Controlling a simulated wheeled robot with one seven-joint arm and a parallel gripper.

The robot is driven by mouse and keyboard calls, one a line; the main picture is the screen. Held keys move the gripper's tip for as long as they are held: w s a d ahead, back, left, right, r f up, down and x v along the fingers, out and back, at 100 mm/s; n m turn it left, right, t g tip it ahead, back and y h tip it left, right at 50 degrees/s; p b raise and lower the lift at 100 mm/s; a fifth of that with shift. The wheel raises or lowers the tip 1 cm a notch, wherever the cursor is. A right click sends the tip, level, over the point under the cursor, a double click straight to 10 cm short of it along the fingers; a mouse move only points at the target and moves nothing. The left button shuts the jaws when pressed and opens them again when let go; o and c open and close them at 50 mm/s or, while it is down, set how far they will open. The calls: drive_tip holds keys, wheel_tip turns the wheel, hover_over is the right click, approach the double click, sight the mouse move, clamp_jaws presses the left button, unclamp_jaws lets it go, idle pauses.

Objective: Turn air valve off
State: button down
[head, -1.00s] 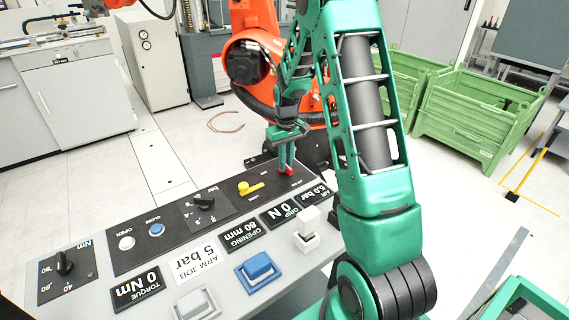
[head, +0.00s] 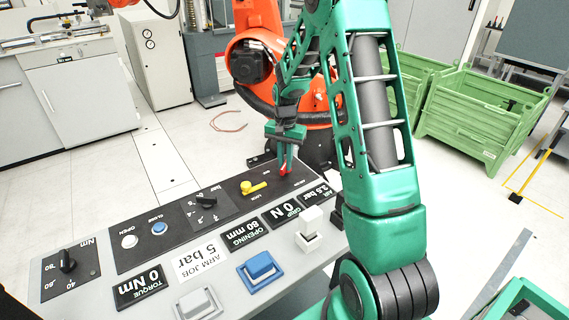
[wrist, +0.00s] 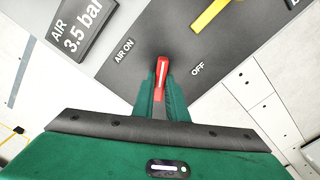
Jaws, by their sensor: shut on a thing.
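The air valve is a small red lever (wrist: 161,72) on the dark panel of the console. In the wrist view it stands between the "AIR ON" label on the left and the "OFF" label on the right. My gripper (wrist: 161,92) is shut on the lever, with a green finger on either side of it. In the head view my gripper (head: 285,168) reaches down to the far right end of the panel, where a bit of red shows at its tips. The air label (wrist: 82,35) reads 3.5 bar.
A yellow lever (head: 252,187) sits on the panel left of the air valve. A dark rotary knob (head: 206,199), push buttons and blue (head: 260,267) and white (head: 309,222) block switches share the console. An orange robot (head: 258,70) stands behind; green bins (head: 480,115) stand at right.

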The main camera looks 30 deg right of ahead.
drive_tip(key=m, duration=0.4)
drive_tip(key=shift+w+a, duration=0.2)
drive_tip(key=shift+w, duration=0.15)
drive_tip(key=shift+w+a+r+m, duration=0.1)
drive_tip(key=shift+w+m, duration=0.1)
drive_tip(key=shift+m, duration=1.2)
drive_tip(key=c, duration=1.8)
unclamp_jaws()
drive_tip(key=shift+o, duration=0.2)
